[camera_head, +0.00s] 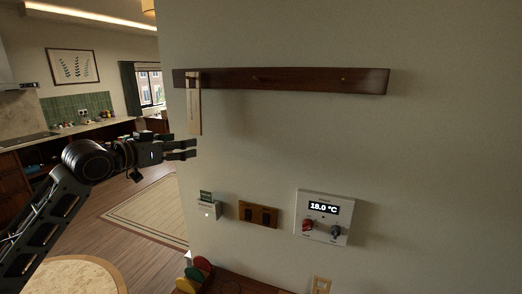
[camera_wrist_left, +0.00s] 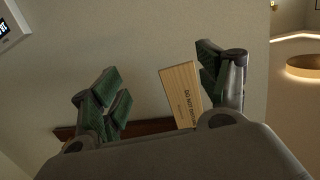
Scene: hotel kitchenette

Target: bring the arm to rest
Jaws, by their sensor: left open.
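My left gripper (camera_head: 193,149) comes in from the left in the head view, its two fingers apart and pointing right. It is empty. Its open fingers also show in the left wrist view (camera_wrist_left: 158,68). A pale wooden tag (camera_head: 194,112) hangs from the left end of a dark wall rail (camera_head: 300,82), just above the fingertips in the head view. The left wrist view shows the tag (camera_wrist_left: 180,92) reading "DO NOT DISTURB", near the right finger; nothing shows the fingers touching it. My right gripper is in neither view.
A thermostat panel (camera_head: 323,217) reading 18.0 °C, a wooden switch plate (camera_head: 258,214) and a card holder (camera_head: 207,208) are on the wall below the rail. Red, yellow and green round things (camera_head: 195,275) are at the bottom. A round table (camera_head: 75,277) stands lower left; floor beyond is open.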

